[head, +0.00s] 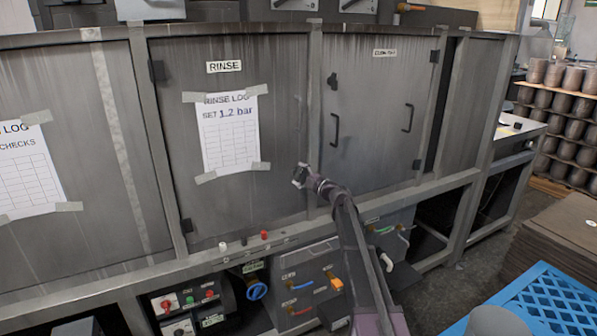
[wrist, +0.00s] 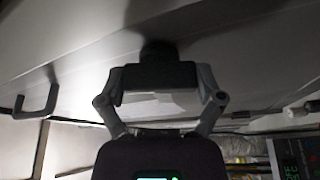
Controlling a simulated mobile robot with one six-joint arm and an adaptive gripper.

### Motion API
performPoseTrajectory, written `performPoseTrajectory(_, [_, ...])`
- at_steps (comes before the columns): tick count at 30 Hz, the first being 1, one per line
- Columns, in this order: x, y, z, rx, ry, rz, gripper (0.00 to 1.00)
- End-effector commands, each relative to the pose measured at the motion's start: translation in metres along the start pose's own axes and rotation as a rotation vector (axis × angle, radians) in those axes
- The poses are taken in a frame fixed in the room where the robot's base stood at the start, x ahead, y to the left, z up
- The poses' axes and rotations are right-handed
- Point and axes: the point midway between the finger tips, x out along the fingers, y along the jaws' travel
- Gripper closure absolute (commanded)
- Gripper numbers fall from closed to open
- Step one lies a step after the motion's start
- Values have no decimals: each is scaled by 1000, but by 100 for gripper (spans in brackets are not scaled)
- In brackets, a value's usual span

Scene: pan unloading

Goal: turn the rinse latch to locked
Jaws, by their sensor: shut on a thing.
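The grey rinse door (head: 275,130) stands closed under a "RINSE" label (head: 224,66). My gripper (head: 300,175) is at the door's right edge, below the middle of its height. In the wrist view my gripper (wrist: 158,90) is shut on a dark latch, whose round base (wrist: 158,50) sits against the grey panel. The fingers and arm hide most of the latch in the head view, so I cannot tell which way it is turned.
A taped rinse log (head: 228,135) hangs on the door. Controls and a blue valve wheel (head: 257,291) sit below. A blue crate (head: 560,300) stands at the lower right.

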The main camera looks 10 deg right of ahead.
Motion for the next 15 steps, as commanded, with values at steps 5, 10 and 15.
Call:
performPoseTrajectory(5, [2,3,-1,-142,1,-58,62])
performPoseTrajectory(10, [1,2,-1,-249,1,-102,62])
performPoseTrajectory(15, [1,1,-1,-317,1,-130,62])
